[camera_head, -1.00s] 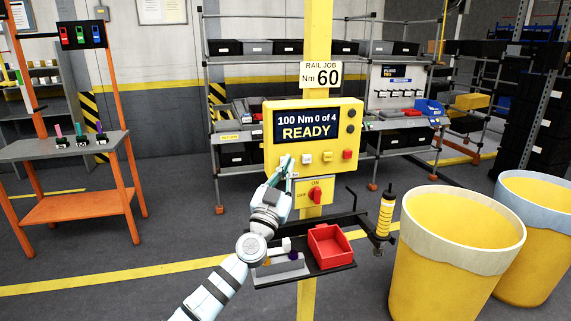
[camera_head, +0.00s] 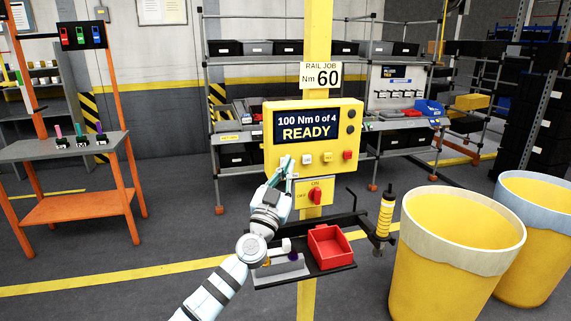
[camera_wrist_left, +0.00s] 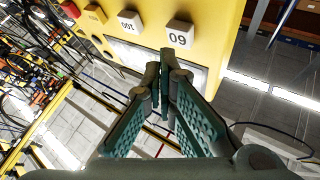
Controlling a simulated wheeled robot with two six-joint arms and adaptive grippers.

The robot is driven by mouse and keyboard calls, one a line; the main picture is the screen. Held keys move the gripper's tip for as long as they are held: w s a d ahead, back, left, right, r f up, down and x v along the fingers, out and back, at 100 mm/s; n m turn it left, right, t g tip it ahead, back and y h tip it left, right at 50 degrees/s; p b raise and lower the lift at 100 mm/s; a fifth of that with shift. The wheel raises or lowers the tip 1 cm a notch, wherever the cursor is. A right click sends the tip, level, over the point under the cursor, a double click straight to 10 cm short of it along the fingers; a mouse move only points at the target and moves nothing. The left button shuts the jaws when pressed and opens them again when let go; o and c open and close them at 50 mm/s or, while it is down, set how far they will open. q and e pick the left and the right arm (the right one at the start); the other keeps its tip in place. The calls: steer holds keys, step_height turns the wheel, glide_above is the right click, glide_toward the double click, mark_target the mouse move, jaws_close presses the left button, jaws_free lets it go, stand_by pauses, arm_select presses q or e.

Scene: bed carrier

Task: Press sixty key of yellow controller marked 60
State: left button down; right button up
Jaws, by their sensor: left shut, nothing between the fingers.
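The yellow controller (camera_head: 313,173) is fixed to a yellow post, and its screen (camera_head: 308,128) reads "100 Nm 0 of 4 READY". A row of keys runs along its lower part. In the left wrist view, upside down, the white key marked 60 (camera_wrist_left: 179,34) is at the row's end, beside the key marked 100 (camera_wrist_left: 130,22). My left gripper (camera_head: 289,166) is shut and empty, in front of the row's left end, and largely hides the 60 key there. In the wrist view its fingertips (camera_wrist_left: 168,62) show just below the 60 key; I cannot tell whether they touch.
A sign (camera_head: 320,76) above the controller reads "RAIL JOB Nm 60". A red ON/OFF switch (camera_head: 316,196) sits below the keys. Lower is a shelf with a red tray (camera_head: 329,246). A yellow bin (camera_head: 456,257) stands to the right and an orange bench (camera_head: 68,148) to the left.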

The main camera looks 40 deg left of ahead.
arm_select(q)
steer(key=shift+a, duration=0.15)
steer(key=shift+w+a, duration=0.25)
steer(key=shift+w+a, duration=0.25)
steer(key=shift+a, duration=0.1)
stand_by(0.8)
steer(key=shift+r, duration=0.1)
steer(key=shift+s+d+p, duration=0.55)
steer(key=shift+d+p, duration=0.15)
steer(key=shift+p, duration=0.05)
